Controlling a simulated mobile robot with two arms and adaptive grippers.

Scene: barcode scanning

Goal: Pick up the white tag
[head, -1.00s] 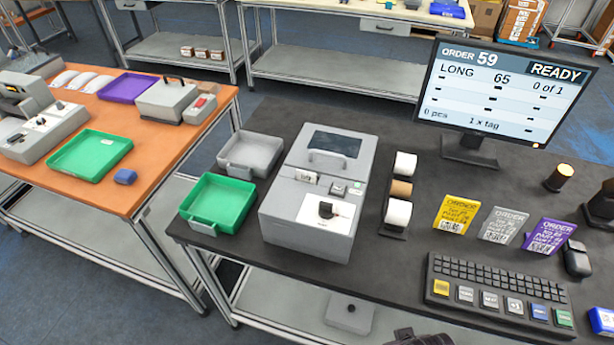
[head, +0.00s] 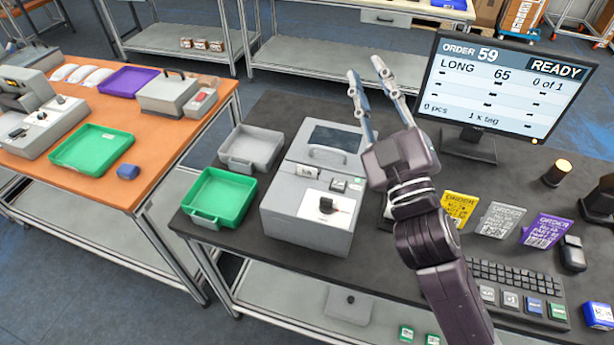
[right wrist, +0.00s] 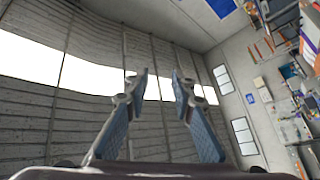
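No loose white tag stands out clearly. A small pale piece with dark print (head: 308,172) sits at the front slot of the grey machine (head: 284,218); I cannot tell whether it is the tag. My right gripper (head: 366,70) is raised above the dark table, right of the machine, with its fingers apart and nothing between them. In the right wrist view the gripper (right wrist: 158,85) is also open and empty, facing the wall and windows. My right arm hides most of the label rolls. My left gripper is not in view.
A green tray (head: 230,184) and a grey tray (head: 237,154) lie left of the machine. A monitor (head: 490,95), yellow, grey and purple order cards (head: 547,231) and a keyboard (head: 520,280) are at right. An orange table (head: 150,170) stands at far left.

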